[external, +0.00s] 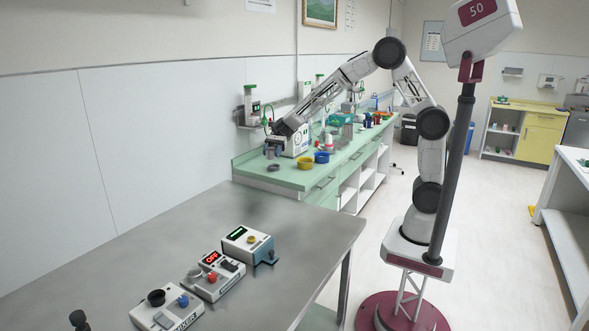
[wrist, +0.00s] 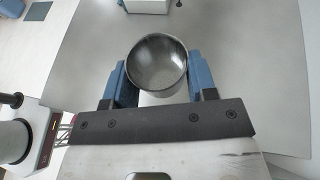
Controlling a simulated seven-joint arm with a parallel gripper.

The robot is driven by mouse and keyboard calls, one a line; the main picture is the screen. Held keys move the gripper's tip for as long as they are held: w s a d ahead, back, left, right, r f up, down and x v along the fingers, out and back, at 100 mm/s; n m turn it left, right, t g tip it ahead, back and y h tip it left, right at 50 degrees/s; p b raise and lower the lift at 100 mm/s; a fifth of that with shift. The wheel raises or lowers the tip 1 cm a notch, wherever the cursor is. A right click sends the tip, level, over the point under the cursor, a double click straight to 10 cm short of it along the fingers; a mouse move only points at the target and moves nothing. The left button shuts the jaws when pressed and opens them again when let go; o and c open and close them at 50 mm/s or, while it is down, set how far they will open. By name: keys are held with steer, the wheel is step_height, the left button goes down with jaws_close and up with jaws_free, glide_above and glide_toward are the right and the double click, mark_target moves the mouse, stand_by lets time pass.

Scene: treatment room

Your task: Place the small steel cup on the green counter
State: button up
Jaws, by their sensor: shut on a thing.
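The small steel cup (wrist: 158,64) is between the two blue fingers of my gripper (wrist: 159,82), with its open, round mouth facing the wrist camera. My gripper (external: 273,150) is shut on it. In the external view, the gripper overlaps the near end of the green counter (external: 304,178). The wrist view shows the grey steel table (wrist: 235,50) beneath the cup, with the cup held above it. The cup itself is small and hard to make out in the external view.

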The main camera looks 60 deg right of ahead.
steer(key=d+f+n+g+h, duration=0.2)
steer(key=d+n+g+h, duration=0.3)
steer(key=d+n+h, duration=0.1)
steer(key=d+f+n+g+h, duration=0.2)
steer(key=d+n+g+h, duration=0.3)
steer(key=n+h, duration=0.3)
steer(key=shift+d+f+n, duration=0.4)
steer(key=shift+d+n, duration=0.45)
steer(key=shift+n, duration=0.15)
steer(key=shift+w+d+n+h, duration=0.15)
steer(key=shift+d+n+h, duration=0.4)
steer(key=shift+h, duration=0.35)
steer(key=shift+w+d+n+h, duration=0.1)
steer(key=shift+d+n+h, duration=0.3)
steer(key=shift+n, duration=0.15)
steer(key=shift+h, duration=0.3)
